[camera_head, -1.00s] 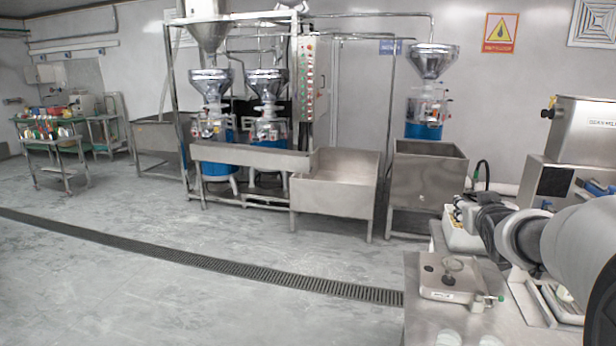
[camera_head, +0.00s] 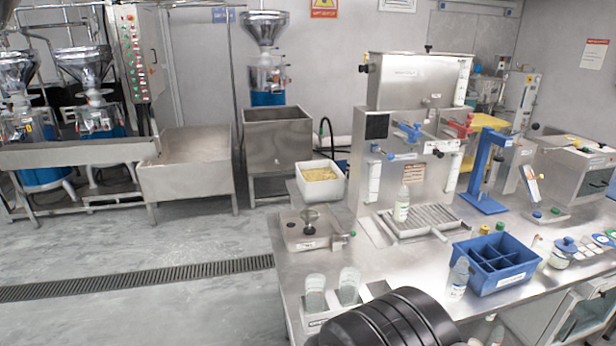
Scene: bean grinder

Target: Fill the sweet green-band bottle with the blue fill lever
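A steel filling machine (camera_head: 410,85) stands on the steel bench. A blue lever (camera_head: 409,132) is on its front, left of a red lever (camera_head: 460,128). A small clear bottle with a pale label (camera_head: 401,206) stands upright on the slatted drip tray (camera_head: 425,222) below the blue lever side. Its band colour is too small to tell for sure. Another bottle (camera_head: 458,280) stands in front of the blue divided crate. Part of my dark arm shows at the bottom middle. My gripper is not visible.
The blue crate (camera_head: 492,262) sits on the bench at right. A blue press stand (camera_head: 486,172) is behind it. Two inverted-looking clear containers (camera_head: 348,286) stand in a holder at the front left. A white tub of yellow contents (camera_head: 320,182) is at the bench's back left.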

